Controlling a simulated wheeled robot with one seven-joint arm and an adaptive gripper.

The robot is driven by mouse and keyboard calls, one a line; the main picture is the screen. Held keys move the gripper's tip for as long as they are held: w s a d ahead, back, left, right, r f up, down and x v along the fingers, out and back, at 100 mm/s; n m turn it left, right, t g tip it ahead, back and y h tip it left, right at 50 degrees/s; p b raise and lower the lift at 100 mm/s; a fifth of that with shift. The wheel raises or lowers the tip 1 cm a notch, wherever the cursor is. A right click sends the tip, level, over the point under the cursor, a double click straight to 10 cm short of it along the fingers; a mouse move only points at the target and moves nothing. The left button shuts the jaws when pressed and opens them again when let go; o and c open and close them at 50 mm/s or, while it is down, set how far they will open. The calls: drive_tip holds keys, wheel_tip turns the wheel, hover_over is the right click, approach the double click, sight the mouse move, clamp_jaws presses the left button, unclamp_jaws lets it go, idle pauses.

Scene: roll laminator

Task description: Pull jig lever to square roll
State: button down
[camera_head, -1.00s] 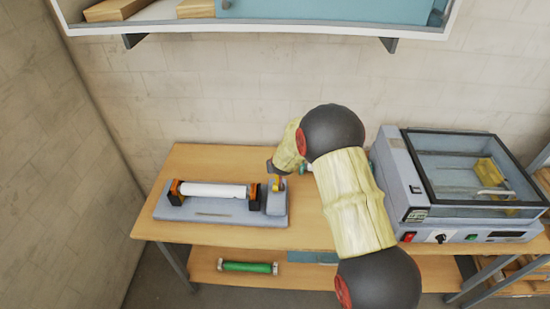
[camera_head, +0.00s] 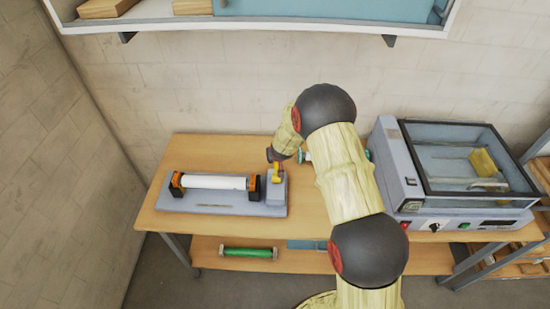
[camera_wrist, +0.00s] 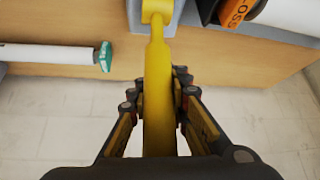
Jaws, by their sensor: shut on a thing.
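The jig (camera_head: 225,208) is a grey base on the wooden table, with a white roll (camera_head: 213,182) lying across it between dark end holders with orange parts. A grey block at its right end carries the yellow lever (camera_head: 276,176). My gripper (camera_head: 275,158) is at the upper end of this lever. In the wrist view, the lever (camera_wrist: 158,85) runs between the two fingers of my gripper (camera_wrist: 160,100), which are shut on it. The fingertip contact is partly hidden by the lever.
A white roll with a teal end (camera_wrist: 50,57) lies near the jig, partly behind my arm in the head view. A laminator (camera_head: 455,175) with a clear lid stands at right. A green roll (camera_head: 248,252) lies on the lower shelf. A wall shelf (camera_head: 250,22) hangs above.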

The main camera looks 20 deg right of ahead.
drive_tip(key=c, duration=1.9)
unclamp_jaws()
drive_tip(key=shift+w+d, duration=0.2)
drive_tip(key=shift+o, duration=1.4)
drive_tip(key=shift+s+a, duration=0.1)
drive_tip(key=v, duration=1.1)
drive_tip(key=shift+s+r, duration=0.2)
drive_tip(key=shift+r, duration=0.2)
